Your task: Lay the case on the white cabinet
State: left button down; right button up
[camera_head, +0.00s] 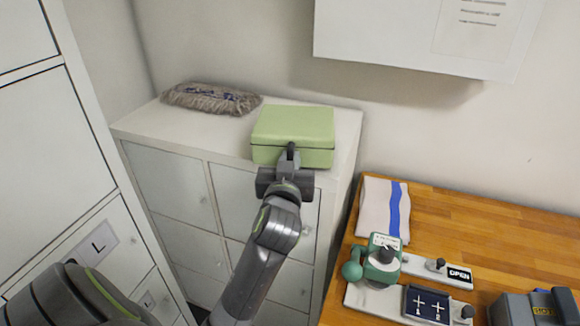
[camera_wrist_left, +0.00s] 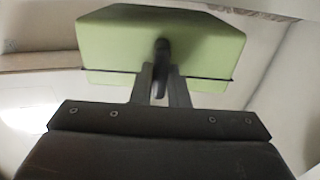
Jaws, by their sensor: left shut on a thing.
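A green case (camera_head: 293,127) is at the right part of the white cabinet's top, near its front edge. The white cabinet (camera_head: 228,137) stands in the corner, with several doors on its front. My left gripper (camera_head: 290,158) is at the front of the case, shut on its dark handle. In the left wrist view the case (camera_wrist_left: 115,45) fills the upper middle, and the fingers of my left gripper (camera_wrist_left: 160,85) close on the handle. I cannot tell whether the underside of the case touches the cabinet top. My right gripper is not in view.
A grey mop head (camera_head: 211,98) lies at the back left of the cabinet top. A wooden worktop (camera_head: 480,215) to the right holds a folded cloth (camera_head: 383,208), a green device (camera_head: 374,262) and a dark machine (camera_head: 530,308). A white wall box (camera_head: 400,35) hangs above.

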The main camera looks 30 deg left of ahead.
pick_arm(q)
jog(key=shift+f, duration=0.85)
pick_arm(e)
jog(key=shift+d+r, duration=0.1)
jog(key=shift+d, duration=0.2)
pick_arm(q)
jog(key=shift+f, duration=0.2)
jog(key=c, duration=1.4)
grip_release()
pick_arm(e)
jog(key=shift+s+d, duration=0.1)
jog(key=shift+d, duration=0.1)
